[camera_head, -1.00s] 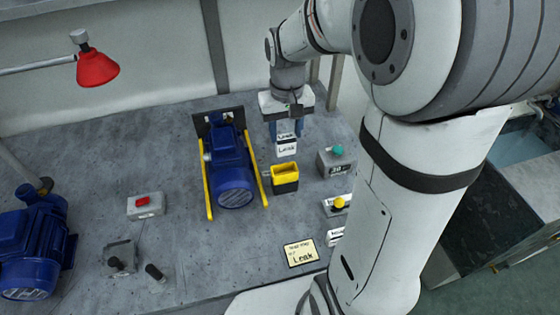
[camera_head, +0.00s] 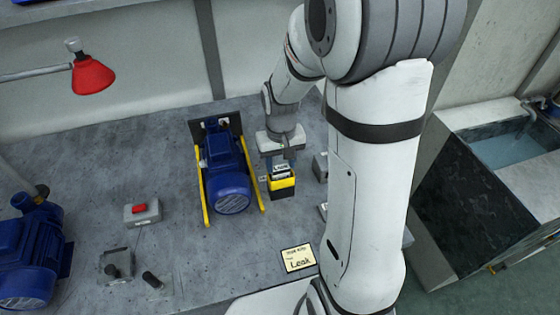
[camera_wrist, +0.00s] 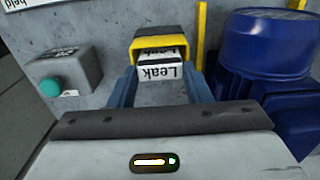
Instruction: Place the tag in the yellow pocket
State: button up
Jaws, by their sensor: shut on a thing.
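The tag (camera_wrist: 160,72) is white with the word "Leak" and sits between the two blue fingers of my gripper (camera_wrist: 160,90) in the wrist view. In the head view the tag (camera_head: 281,171) shows at my gripper (camera_head: 281,165), right at the top of the pocket. The yellow pocket (camera_head: 282,184) is a yellow-rimmed box with a dark lower part, just right of the blue pump. In the wrist view the pocket's yellow rim (camera_wrist: 165,38) frames the tag's far end. How deep the tag sits in the pocket is hidden.
The blue pump (camera_head: 228,180) with yellow side rails stands close left of the pocket. A grey box with a green button (camera_wrist: 62,80) stands on the other side. A card reading "Leak" (camera_head: 298,258) lies near the front edge. A red-button box (camera_head: 142,212) is further left.

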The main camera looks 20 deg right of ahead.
aim_at(281, 167)
jog(key=shift+f, duration=0.15)
jog(key=o, duration=1.2)
notch_tip(281, 167, up, 11)
jog(key=s+r+t, duration=0.2)
jog(key=s+r, duration=0.1)
jog(key=s, duration=1.1)
jog(key=shift+t, duration=0.4)
jog(key=shift+s+a+r, duration=0.1)
